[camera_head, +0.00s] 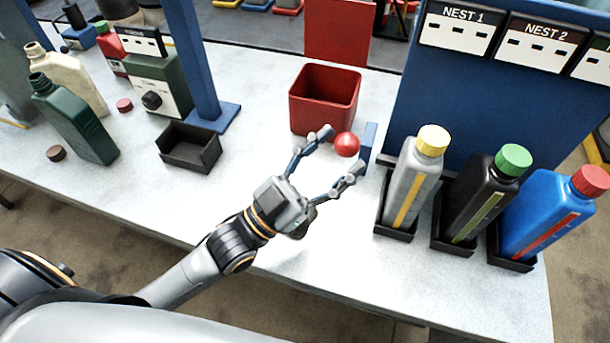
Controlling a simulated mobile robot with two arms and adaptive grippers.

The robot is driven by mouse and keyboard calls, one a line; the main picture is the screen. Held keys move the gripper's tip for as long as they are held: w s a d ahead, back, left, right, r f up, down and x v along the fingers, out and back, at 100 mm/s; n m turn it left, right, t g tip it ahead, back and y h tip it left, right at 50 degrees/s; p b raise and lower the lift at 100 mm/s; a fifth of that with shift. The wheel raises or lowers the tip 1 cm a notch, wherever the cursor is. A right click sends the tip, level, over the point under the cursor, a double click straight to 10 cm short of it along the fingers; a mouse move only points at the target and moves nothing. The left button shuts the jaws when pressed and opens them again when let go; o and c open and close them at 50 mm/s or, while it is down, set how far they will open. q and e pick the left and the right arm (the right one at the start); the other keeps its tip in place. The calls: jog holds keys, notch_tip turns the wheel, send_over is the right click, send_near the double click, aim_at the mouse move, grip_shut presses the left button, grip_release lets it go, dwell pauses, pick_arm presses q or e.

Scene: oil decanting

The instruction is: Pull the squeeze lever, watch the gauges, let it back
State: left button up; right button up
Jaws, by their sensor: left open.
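A red ball knob (347,144), seemingly the squeeze lever's end, shows beside a small blue block (368,141); its shaft is hidden. My left gripper (339,153) is open, with its fingertips on either side of the knob in the picture. I cannot tell whether they touch it. Three bottles stand in black holders at the right: grey with a yellow cap (413,178), black with a green cap (482,197), and blue with a red cap (547,213). Each has a coloured gauge strip on its front. My right gripper is out of view.
A red bin (325,100) stands behind the gripper. A black tray (190,148) and a blue post (196,70) are left of it. A dark green bottle (75,122) and a cream one (78,82) lean at the left. Nest signs (459,27) hang on the blue panel.

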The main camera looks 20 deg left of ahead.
pick_arm(q)
jog(key=v, duration=0.9)
jog(key=shift+a, duration=0.15)
jog(key=shift+s+f, duration=0.1)
jog(key=shift+s, duration=0.05)
